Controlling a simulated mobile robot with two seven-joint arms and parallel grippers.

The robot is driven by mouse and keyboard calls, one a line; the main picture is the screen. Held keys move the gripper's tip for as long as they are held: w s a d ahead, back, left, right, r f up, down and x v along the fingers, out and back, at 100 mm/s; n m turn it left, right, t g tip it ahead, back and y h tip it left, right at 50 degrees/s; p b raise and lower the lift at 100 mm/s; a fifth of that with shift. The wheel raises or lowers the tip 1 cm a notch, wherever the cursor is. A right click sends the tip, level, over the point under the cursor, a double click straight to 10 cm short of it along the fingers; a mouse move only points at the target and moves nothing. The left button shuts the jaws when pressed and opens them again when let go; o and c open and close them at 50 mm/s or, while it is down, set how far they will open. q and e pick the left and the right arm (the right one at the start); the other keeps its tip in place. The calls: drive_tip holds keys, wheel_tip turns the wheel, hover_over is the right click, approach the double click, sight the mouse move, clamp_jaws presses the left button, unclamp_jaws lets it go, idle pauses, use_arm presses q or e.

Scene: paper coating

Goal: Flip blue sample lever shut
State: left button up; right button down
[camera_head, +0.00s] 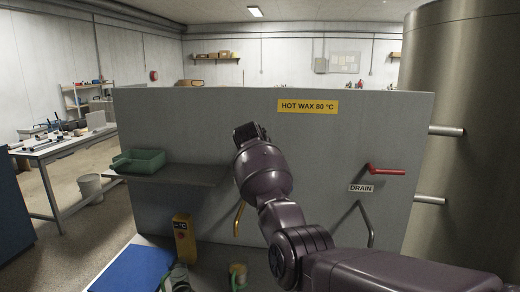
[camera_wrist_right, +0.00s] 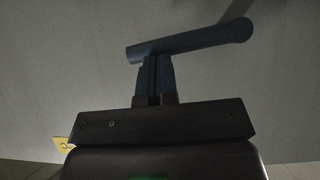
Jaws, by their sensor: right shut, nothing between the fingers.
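The blue lever (camera_wrist_right: 200,39) lies across the upper middle of the right wrist view, sloping up to the right, against the grey panel. My right gripper (camera_wrist_right: 155,62) is shut with nothing between its fingers. Its fingertips are right at the lever's lower edge near its left end; whether they touch cannot be told. In the head view my right arm comes in from the lower right, its gripper (camera_head: 246,131) up at the panel (camera_head: 180,120). The lever is hidden there behind my wrist. My left gripper is not in view.
A red drain handle (camera_head: 386,171) and a bent pipe (camera_head: 371,225) are on the panel's right. A brass-coloured pipe (camera_head: 238,218) hangs below my wrist. A shelf (camera_head: 205,174) with a green tray (camera_head: 138,160) is at left. A yellow device (camera_head: 184,240) and a cup (camera_head: 238,275) stand below.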

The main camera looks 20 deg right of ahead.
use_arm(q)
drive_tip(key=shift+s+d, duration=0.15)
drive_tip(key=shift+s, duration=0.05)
use_arm(e)
drive_tip(key=shift+d+f, duration=0.15)
drive_tip(key=shift+f, duration=0.15)
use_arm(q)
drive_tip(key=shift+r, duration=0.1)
use_arm(e)
drive_tip(key=shift+r, duration=0.1)
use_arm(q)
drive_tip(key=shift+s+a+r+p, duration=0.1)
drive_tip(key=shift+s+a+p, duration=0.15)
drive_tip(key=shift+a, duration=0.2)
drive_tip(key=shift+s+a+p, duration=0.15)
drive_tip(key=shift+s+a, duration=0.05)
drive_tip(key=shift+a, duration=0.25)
use_arm(e)
drive_tip(key=w+r+v, duration=0.1)
drive_tip(key=r+v, duration=0.1)
drive_tip(key=v, duration=1.1)
drive_tip(key=shift+d, duration=0.35)
drive_tip(key=shift+w, duration=0.15)
